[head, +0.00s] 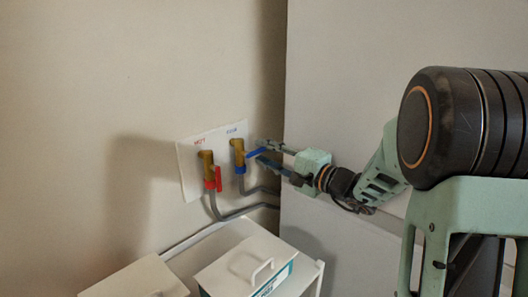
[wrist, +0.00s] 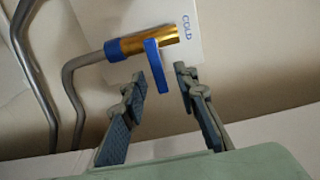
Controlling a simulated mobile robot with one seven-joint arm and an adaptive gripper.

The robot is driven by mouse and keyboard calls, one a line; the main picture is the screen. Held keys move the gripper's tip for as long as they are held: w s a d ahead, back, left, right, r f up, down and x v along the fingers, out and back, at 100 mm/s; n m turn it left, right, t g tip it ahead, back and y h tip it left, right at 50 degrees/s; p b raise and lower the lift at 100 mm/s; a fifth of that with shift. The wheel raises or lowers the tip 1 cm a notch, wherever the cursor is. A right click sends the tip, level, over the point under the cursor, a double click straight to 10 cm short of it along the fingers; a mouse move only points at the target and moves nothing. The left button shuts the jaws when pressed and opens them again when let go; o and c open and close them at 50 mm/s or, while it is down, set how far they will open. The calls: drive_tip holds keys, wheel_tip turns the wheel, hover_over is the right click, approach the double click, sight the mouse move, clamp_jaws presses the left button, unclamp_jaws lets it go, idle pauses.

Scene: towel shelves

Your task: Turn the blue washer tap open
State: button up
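The blue washer tap lever (head: 257,153) sticks out to the right from the brass COLD tap (head: 238,152) on the white wall plate. In the wrist view the lever (wrist: 157,66) hangs off the brass tap body (wrist: 150,41), its free end between my fingers. My gripper (head: 264,152) reaches in from the right, fingers toward the plate. In the wrist view my gripper (wrist: 159,73) is open, one finger on each side of the lever, with a visible gap to both. The exact depth of the lever between the fingers is hard to tell.
The HOT tap (head: 206,160) with a red lever (head: 218,178) pointing down is left of the cold tap. Grey hoses (head: 240,212) run below. A white lidded box (head: 228,263) stands on a rack underneath. A large grey panel (head: 340,80) is at right.

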sight(244, 167)
drive_tip(key=shift+w+a, duration=0.25)
clamp_jaws()
drive_tip(key=shift+f+m, duration=0.2)
drive_tip(key=shift+m, duration=0.1)
drive_tip(key=s+a+f+m, duration=0.1)
drive_tip(key=m, duration=0.4)
drive_tip(key=s+f+m, duration=0.1)
drive_tip(key=m, duration=0.5)
drive_tip(key=s+a+f+m, duration=0.1)
drive_tip(key=m, duration=0.5)
drive_tip(key=shift+a+f, duration=0.3)
drive_tip(key=shift+a, duration=0.05)
drive_tip(key=shift+m, duration=0.3)
